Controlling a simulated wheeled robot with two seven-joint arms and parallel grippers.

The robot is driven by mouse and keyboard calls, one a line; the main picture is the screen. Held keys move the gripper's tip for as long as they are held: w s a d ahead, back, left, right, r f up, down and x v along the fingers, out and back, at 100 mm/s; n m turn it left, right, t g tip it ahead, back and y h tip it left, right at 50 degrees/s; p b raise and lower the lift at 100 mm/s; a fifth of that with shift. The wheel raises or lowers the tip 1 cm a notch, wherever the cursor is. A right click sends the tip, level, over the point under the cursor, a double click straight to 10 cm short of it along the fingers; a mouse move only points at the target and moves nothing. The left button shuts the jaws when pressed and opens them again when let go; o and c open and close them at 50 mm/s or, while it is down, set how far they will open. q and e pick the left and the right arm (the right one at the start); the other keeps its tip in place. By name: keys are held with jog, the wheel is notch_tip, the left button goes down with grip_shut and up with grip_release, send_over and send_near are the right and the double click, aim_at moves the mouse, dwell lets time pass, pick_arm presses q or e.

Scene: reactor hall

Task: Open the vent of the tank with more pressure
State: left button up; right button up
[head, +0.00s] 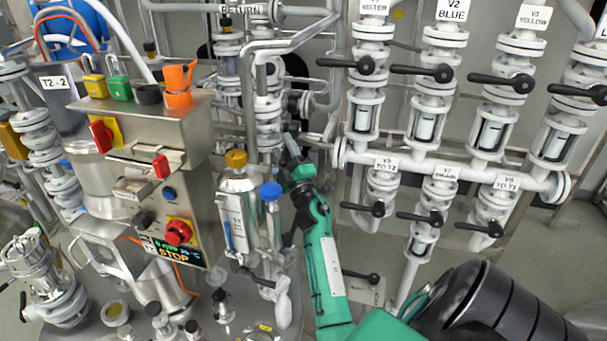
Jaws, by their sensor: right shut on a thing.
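My right gripper (292,146) is at the end of the green arm that comes up from the bottom right. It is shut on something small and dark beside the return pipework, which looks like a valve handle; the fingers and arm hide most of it. A grey tank (60,108) labelled T2-2 stands at the upper left. A steel vessel (237,210) with a yellow cap and a blue-capped fitting (271,192) stand left of the gripper. I cannot read any tank pressure, and cannot tell which part is the vent. My left gripper is not in view.
A steel control box (190,180) with a red button and a lit STOP display stands at left. White valve columns (440,110) with black handles, labelled V2, V3 and others, fill the right. An orange cup (178,88) stands on the box. Pipes crowd around the gripper.

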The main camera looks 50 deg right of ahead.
jog(key=shift+s+r+m+g+h+p, duration=0.15)
jog(key=shift+r+m+g+h+p, duration=0.7)
jog(key=shift+p, duration=3.2)
jog(key=shift+s+a+f+m+y+b, duration=0.2)
jog(key=shift+s+f+m+y+b, duration=0.2)
jog(key=shift+s+b, duration=0.2)
jog(key=b+v, duration=0.4)
jog(key=v, duration=0.8)
jog(key=shift+s+a+r, duration=0.2)
jog(key=shift+s, duration=0.05)
